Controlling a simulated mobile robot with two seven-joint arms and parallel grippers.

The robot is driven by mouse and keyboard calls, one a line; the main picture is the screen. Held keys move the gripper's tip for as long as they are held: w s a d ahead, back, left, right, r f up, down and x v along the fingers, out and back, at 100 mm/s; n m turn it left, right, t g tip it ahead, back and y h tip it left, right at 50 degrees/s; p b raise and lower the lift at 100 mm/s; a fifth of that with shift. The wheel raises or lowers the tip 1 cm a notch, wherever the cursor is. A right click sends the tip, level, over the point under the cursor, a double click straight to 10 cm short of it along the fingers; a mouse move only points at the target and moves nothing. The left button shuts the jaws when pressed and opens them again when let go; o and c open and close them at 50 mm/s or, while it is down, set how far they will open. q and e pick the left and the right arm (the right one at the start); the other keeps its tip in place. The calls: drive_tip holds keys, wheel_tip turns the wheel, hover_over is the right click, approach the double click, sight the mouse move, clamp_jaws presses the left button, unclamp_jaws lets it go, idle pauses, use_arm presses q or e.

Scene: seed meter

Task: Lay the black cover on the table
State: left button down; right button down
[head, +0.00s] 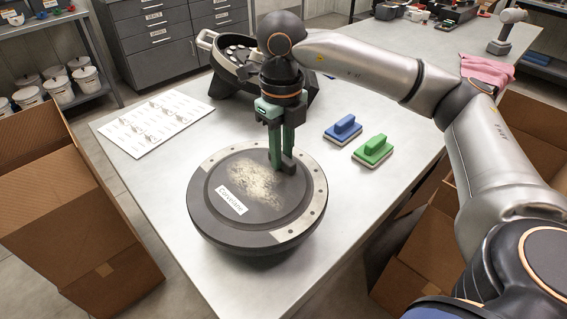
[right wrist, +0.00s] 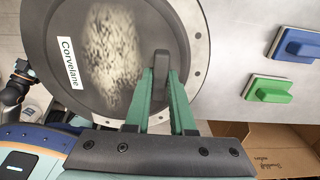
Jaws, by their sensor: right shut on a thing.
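The black cover (head: 225,222) is a wide round disc with a "Corvelane" label, a pale dusty patch and a grey metal rim band with holes. It is level over the front part of the grey table (head: 150,178); whether its underside touches the table is hidden. My right gripper (head: 281,160) points down and is shut on the small upright handle of the cover. In the right wrist view the green fingers close on that handle (right wrist: 161,62), and the cover (right wrist: 40,30) fills the upper left. My left gripper is not in view.
A dark open housing (head: 228,68) stands behind the cover. A printed sheet (head: 155,122) lies at left. Cardboard boxes (head: 75,200) flank the table. The table is bare between sheet and cover.

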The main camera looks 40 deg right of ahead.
drive_tip(key=shift+w+d+f, duration=0.3)
drive_tip(key=shift+w+f, duration=0.15)
drive_tip(key=shift+f, duration=0.1)
drive_tip(key=shift+w+d+f, duration=0.3)
drive_tip(key=shift+w+f, duration=0.1)
drive_tip(key=shift+f, duration=0.15)
drive_tip(key=shift+w+d+f, duration=0.1)
drive_tip(key=shift+w+f, duration=0.05)
drive_tip(key=shift+f, duration=0.85)
drive_tip(key=shift+w+d+f, duration=0.1)
drive_tip(key=shift+f, duration=0.85)
drive_tip(key=shift+f, duration=0.1)
drive_tip(key=c, duration=0.8)
unclamp_jaws()
drive_tip(key=shift+o, duration=0.2)
wheel_tip(320, 180, up, 12)
drive_tip(key=shift+r, duration=0.15)
drive_tip(key=shift+p, duration=0.35)
